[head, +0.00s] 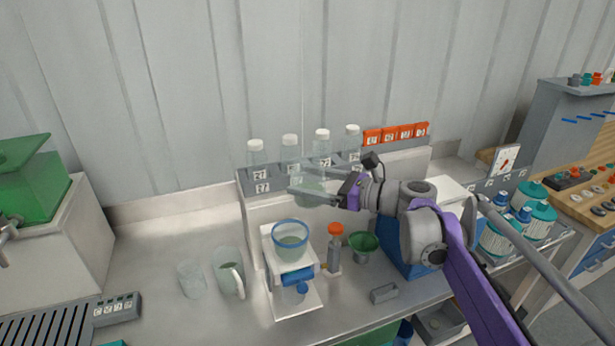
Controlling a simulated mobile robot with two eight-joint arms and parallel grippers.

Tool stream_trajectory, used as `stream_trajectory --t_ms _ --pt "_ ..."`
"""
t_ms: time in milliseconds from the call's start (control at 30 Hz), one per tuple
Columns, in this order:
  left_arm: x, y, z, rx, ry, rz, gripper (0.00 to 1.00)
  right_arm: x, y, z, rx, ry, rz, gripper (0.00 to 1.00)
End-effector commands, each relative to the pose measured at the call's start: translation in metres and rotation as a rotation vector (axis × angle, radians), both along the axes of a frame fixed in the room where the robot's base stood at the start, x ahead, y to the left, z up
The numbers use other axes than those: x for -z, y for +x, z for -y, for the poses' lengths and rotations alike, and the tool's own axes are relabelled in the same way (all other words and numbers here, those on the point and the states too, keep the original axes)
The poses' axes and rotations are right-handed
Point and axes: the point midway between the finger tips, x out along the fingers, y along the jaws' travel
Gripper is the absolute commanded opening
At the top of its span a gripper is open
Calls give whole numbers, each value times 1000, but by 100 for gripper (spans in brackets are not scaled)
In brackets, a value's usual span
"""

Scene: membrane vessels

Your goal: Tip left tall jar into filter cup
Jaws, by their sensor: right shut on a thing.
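My right gripper (312,196) reaches in from the right and is shut on a clear tall jar (309,186) with pale green liquid low in it. The jar is hard to make out against the shelf and the fingers; I cannot tell its exact tilt. It is held above and slightly behind the filter cup (290,238), apart from it. The cup is clear with a blue rim, stands on a white stand (312,296), and shows pale green inside. My left gripper is not in view.
Several white-capped bottles (255,152) stand on a labelled rack behind the gripper. A clear beaker (191,281) and a handled jug (229,275) stand left of the stand. An orange-capped bottle (334,250) and green funnel (363,242) stand right.

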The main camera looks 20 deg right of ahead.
Motion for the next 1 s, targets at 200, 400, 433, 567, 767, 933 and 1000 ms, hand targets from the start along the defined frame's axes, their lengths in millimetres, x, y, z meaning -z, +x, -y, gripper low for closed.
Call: stream_trajectory --t_ms 200,400,433,567,767,933,1000 --pt "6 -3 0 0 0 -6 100 23 -1 6 1 -103 -25 24" --pt "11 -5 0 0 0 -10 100 42 -2 10 1 -199 -46 24" --pt "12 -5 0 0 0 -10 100 45 -3 11 0 -213 -51 24" --pt "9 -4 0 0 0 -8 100 55 -3 15 1 -322 -73 24" --pt "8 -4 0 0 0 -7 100 73 -5 20 -2 -508 -116 24" --pt "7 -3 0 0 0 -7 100 89 -6 25 -3 -712 -162 24" --pt "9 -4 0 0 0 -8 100 96 -6 26 -3 -794 -181 24"
